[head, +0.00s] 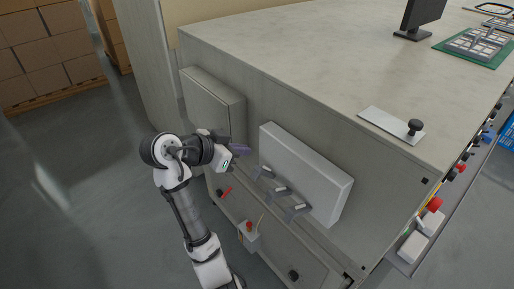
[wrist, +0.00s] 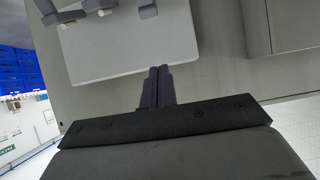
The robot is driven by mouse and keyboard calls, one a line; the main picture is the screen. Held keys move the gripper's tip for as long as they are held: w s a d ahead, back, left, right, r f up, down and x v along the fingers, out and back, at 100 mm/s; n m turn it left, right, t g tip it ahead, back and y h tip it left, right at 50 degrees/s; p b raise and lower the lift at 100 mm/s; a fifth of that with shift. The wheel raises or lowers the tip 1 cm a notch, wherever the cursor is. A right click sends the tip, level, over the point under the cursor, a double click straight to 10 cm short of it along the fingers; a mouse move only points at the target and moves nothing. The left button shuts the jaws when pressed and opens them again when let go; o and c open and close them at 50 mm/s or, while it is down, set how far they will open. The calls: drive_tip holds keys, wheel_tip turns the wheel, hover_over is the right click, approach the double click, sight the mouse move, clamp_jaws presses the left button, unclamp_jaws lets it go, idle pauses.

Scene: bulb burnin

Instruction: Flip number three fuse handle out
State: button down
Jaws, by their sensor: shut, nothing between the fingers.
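A pale grey fuse box (head: 312,166) is fixed to the side of the bench and also shows in the wrist view (wrist: 115,55). Three dark grey fuse handles, a left one (head: 265,172), a middle one (head: 281,190) and a right one (head: 297,211), sit in a row along its lower edge. No numbers are readable, so I cannot tell which is number three. Handles also show at the top left of the wrist view (wrist: 100,5), partly cut off. My gripper (head: 242,150) is shut and empty, left of the box and apart from the handles.
A closed grey cabinet (head: 213,105) stands out from the bench side behind my gripper. Below are a red lever (head: 224,193) and a small box with a red button (head: 249,227). The benchtop (head: 300,60) overhangs at the right. Open floor lies to the left.

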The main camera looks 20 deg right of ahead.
sight(257, 168)
drive_tip(key=x, duration=1)
drive_tip(key=shift+s+d+f, duration=0.1)
drive_tip(key=shift+s+a+f+p, duration=0.15)
drive_tip(key=shift+a+f+p, duration=0.2)
drive_tip(key=shift+a, duration=0.15)
drive_tip(key=shift+s+a+f+p, duration=0.15)
drive_tip(key=shift+a+f+p, duration=0.25)
drive_tip(key=shift+a, duration=0.15)
drive_tip(key=shift+s+a+f, duration=0.2)
drive_tip(key=shift+a+f, duration=0.35)
drive_tip(key=shift+f, duration=0.05)
drive_tip(key=shift+f, duration=0.1)
